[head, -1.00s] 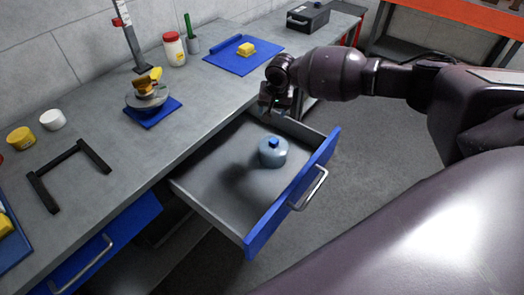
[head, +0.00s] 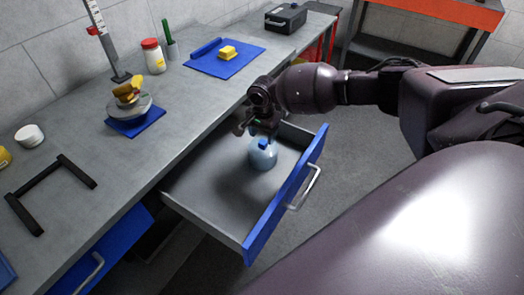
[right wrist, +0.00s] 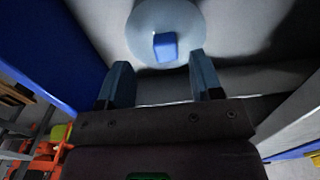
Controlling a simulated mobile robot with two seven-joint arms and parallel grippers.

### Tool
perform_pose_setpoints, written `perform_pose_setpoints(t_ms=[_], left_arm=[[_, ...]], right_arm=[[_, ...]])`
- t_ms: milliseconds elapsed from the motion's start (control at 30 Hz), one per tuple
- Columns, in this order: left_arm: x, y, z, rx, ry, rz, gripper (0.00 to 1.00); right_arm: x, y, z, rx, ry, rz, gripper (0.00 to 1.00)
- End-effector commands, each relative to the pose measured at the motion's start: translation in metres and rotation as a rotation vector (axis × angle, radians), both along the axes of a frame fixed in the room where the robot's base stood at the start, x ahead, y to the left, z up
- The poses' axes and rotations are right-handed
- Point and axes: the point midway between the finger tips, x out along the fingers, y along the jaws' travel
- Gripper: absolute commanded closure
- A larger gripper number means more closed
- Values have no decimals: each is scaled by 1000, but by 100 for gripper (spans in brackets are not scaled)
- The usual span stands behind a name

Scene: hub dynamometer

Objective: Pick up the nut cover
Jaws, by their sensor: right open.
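The nut cover appears to be the light blue-grey rounded piece with a blue knob (head: 263,155) inside the open drawer (head: 212,205). It stands upright on the drawer floor. In the right wrist view the nut cover (right wrist: 150,25) is at the top, its blue block-shaped knob facing the camera. My right gripper (head: 262,136) is just above the cover in the head view, partly overlapping its top. In the right wrist view its two fingers (right wrist: 162,75) are apart with nothing between them, and the knob lies just beyond the tips. My left gripper is not in view.
The grey worktop (head: 150,165) lies to the left, holding a black frame (head: 40,205), a round-based piece on a blue mat (head: 135,125), and a red-lidded jar (head: 153,57). A black case (head: 286,17) stands behind.

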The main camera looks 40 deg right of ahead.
Motion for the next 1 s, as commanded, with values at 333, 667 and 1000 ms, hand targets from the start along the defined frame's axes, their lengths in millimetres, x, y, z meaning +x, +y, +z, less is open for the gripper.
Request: perform_pose_setpoints(t_ms=[333, 667, 1000], left_arm=[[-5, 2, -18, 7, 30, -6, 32], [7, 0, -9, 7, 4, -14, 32], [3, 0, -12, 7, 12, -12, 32]], right_arm=[[5, 0, -38, -1, 4, 1, 40], [6, 0, -51, 1, -2, 1, 40], [6, 0, -51, 1, -2, 0, 85]])
